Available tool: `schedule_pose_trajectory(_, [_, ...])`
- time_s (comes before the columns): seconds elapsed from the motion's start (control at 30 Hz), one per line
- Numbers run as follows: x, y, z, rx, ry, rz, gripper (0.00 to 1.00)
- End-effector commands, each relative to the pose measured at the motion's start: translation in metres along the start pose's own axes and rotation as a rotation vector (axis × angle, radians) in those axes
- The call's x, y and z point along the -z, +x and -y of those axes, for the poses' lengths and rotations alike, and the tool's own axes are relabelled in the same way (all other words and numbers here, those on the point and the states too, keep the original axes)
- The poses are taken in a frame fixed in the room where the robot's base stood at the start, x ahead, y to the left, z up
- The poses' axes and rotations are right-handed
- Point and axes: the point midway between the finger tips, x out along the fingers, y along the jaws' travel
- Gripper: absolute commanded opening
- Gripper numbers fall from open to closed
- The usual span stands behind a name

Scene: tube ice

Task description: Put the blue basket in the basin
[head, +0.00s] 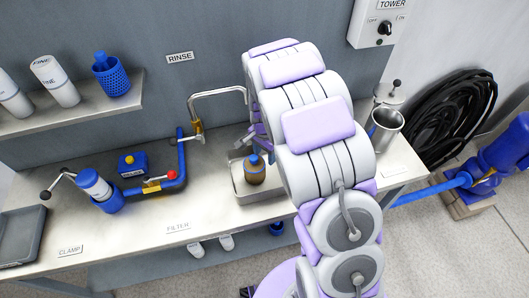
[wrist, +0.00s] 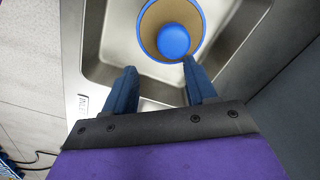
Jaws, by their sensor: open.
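The blue basket (head: 112,80), a mesh cup with a blue knob standing up from it, is on the wall shelf at upper left in the head view. The metal basin (head: 241,184) is set in the counter under the tap, and its wall shows in the wrist view (wrist: 92,38). A round amber-brown object (head: 255,175) with a blue top stands in the basin; in the wrist view it has a blue rim and central blue knob (wrist: 174,40). My gripper (wrist: 158,65) is open over the basin. Its right fingertip overlaps the object's rim; contact is unclear.
White bottles (head: 55,82) stand beside the basket on the shelf (head: 60,116). The tap (head: 215,93) arches over the basin. A blue clamp fixture (head: 170,170) is left of the basin. A metal cup (head: 384,127) stands on the right. The front counter by the FILTER label is clear.

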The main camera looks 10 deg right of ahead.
Motion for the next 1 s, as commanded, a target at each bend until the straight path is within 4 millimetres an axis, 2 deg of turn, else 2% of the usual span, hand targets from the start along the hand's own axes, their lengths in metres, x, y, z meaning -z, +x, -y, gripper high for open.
schedule_pose_trajectory(0.27, [-0.002, -0.024, 0.002, 0.001, -0.001, -0.005, 0.56])
schedule_pose_trajectory(0.5, [0.006, -0.071, -0.003, 0.007, 0.0, 0.002, 0.56])
schedule_pose_trajectory(0.7, [0.002, -0.108, -0.001, 0.002, -0.001, 0.001, 0.56])
schedule_pose_trajectory(0.9, [-0.003, -0.121, 0.003, -0.002, -0.002, -0.005, 0.56])
schedule_pose_trajectory(1.0, [-0.005, -0.126, -0.002, -0.004, -0.014, -0.004, 0.56])
